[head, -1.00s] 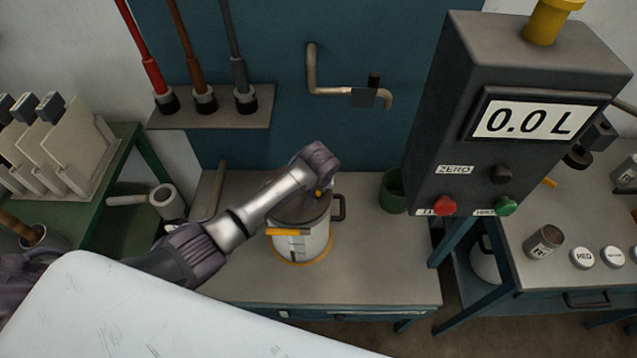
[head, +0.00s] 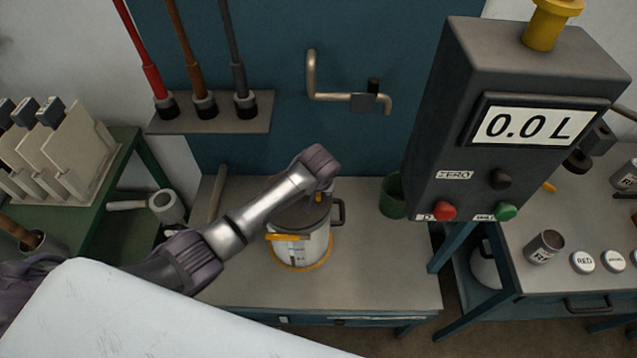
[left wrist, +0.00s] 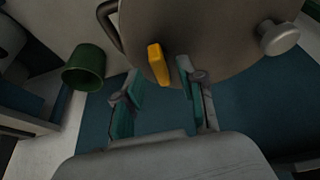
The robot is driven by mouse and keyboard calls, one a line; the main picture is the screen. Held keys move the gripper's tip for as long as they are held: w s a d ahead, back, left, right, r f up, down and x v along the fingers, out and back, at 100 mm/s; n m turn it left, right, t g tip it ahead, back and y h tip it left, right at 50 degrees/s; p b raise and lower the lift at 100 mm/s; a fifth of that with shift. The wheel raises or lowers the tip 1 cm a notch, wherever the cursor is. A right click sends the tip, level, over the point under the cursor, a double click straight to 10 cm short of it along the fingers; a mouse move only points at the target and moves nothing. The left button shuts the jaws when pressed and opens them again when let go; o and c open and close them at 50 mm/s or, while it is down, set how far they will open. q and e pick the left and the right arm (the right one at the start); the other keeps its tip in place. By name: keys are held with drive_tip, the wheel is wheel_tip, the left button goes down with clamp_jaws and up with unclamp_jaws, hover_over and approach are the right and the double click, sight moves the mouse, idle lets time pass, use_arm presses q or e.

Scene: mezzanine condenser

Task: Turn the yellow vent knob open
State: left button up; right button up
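The yellow vent knob (left wrist: 158,64) is a small upright bar on the grey-brown lid (left wrist: 215,35) of a pot. A sliver of it shows in the head view (head: 319,197), mostly covered by my gripper. The pot (head: 298,250) is pale with yellow trim and stands on the bench. My left gripper (left wrist: 157,76) is open over the lid, its teal-padded fingers on either side of the knob's near end. I see a gap on both sides, so it does not grip the knob. My right gripper is not in view.
A silver lid knob (left wrist: 278,38) and a dark side handle (head: 340,212) are near. A green cup (head: 393,196) stands right of the pot. The control box (head: 505,120) reads 0.0 L. Bare bench (head: 380,280) lies right of the pot.

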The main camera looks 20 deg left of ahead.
use_arm(q)
drive_tip(key=v, duration=1)
drive_tip(key=shift+s+r, duration=0.2)
drive_tip(key=shift+r, duration=0.05)
drive_tip(key=shift+d, duration=0.1)
